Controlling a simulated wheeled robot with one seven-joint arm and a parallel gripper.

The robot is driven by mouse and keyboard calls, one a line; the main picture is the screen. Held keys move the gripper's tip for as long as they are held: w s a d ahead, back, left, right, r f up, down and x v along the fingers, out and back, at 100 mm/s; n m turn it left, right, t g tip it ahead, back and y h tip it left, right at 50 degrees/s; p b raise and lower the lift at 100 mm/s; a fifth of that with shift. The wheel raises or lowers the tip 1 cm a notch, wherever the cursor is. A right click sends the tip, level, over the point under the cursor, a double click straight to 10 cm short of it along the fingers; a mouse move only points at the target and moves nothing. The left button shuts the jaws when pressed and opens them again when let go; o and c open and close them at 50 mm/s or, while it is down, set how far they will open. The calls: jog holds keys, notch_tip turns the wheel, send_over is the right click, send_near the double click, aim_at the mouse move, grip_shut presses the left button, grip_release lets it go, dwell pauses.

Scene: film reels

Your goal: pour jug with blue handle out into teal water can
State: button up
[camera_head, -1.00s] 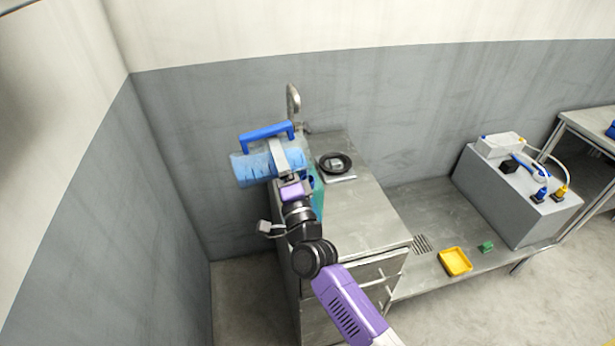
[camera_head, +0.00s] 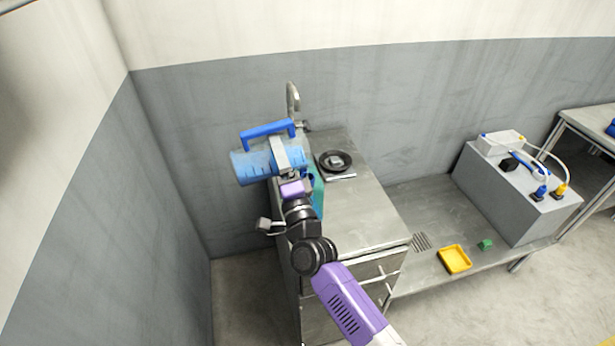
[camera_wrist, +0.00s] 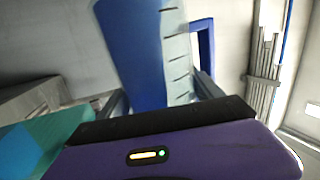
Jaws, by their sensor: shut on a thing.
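The jug (camera_head: 253,163) is translucent with blue contents and a blue handle (camera_head: 267,129). In the head view it lies tilted nearly on its side, handle up, above the left end of the metal counter. My gripper (camera_head: 287,160) is shut around the jug's body. The jug (camera_wrist: 135,45) also stands between the fingers in the wrist view, with measuring marks and its handle (camera_wrist: 204,45) to the right. The teal water can (camera_head: 318,192) stands on the counter just right of my wrist, partly hidden by my arm. Its teal side (camera_wrist: 50,135) shows at lower left in the wrist view.
A black reel (camera_head: 334,162) sits on a small scale on the metal counter (camera_head: 360,205). A tap (camera_head: 293,100) rises behind. A lower bench to the right bears a yellow tray (camera_head: 455,259), a green block (camera_head: 486,245) and a grey box (camera_head: 520,200).

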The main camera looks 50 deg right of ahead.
jog(key=shift+r, duration=0.2)
dwell(0.3)
jog(key=shift+s+d+r+m+h+p, duration=0.1)
jog(key=shift+d+r+m+h+p, duration=0.1)
jog(key=shift+m+h+p, duration=0.45)
jog(key=shift+r+m, duration=0.1)
jog(key=shift+m, duration=0.25)
dwell(0.7)
jog(key=shift+s+d+r+m+g+h, duration=0.15)
jog(key=shift+d+r+m+g+h, duration=0.1)
jog(key=shift+m+g, duration=0.25)
jog(key=shift+f, duration=0.1)
jog(key=shift+f, duration=0.1)
dwell(1.4)
jog(key=shift+a+f+n+t+y, duration=0.15)
jog(key=shift+n+t+y, duration=0.15)
jog(key=shift+n+y, duration=0.15)
jog(key=shift+f+n+b, duration=0.1)
jog(key=shift+n+b, duration=0.45)
jog(key=shift+y, duration=0.25)
